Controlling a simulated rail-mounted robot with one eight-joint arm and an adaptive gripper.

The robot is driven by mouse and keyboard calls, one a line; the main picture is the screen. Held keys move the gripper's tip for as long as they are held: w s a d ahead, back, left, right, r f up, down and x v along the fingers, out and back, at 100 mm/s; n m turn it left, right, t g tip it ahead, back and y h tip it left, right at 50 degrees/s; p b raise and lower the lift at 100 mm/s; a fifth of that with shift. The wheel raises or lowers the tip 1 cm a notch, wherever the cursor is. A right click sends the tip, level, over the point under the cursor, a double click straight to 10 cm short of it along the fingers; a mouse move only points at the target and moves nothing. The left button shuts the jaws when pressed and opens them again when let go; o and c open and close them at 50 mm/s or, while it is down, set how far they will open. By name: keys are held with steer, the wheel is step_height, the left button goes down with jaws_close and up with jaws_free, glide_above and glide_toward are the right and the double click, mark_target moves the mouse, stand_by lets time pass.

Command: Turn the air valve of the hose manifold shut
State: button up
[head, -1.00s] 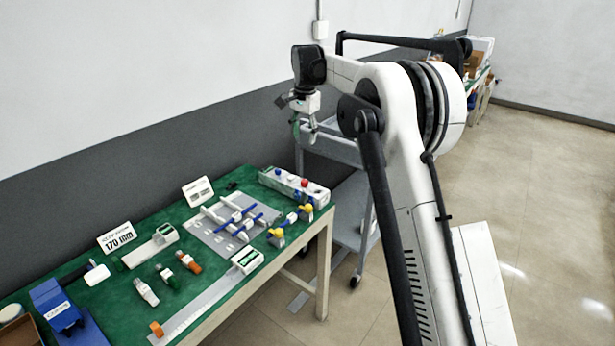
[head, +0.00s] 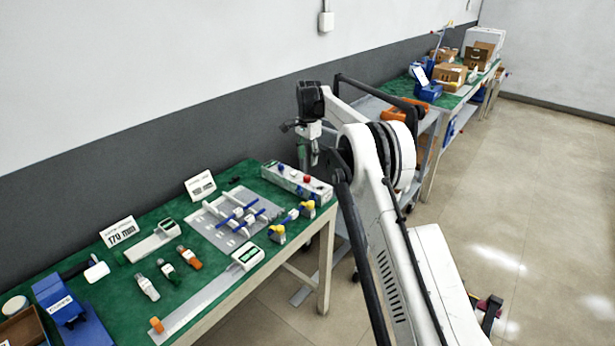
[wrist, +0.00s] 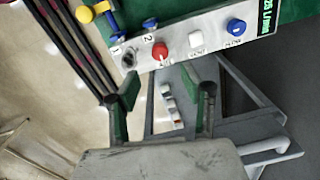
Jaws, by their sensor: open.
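A grey plate (head: 214,222) with white pipes and several blue levers (head: 238,213) lies on the green table in the head view; it looks like the hose manifold. Which lever is its air valve, I cannot tell. A white control box (head: 322,194) stands at the table's right end. The wrist view shows its panel (wrist: 217,20) with a red knob (wrist: 160,51), a white button and a blue knob (wrist: 236,27). My gripper (head: 308,160) is open and empty near the box. The wrist view shows its spread fingers (wrist: 160,80) pointing toward the panel, apart from it.
Yellow-and-blue fittings (head: 291,221) lie on the table's front edge beside the plate. Gauges, a grey rail (head: 200,306) and a blue stand (head: 60,306) fill the left part. A grey cart (head: 372,108) stands just beyond the table, behind my arm. The floor at right is mostly clear.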

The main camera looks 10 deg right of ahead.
mark_target(307, 176)
step_height(307, 176, down, 9)
steer(key=shift+r, duration=0.2)
stand_by(0.3)
jaws_close()
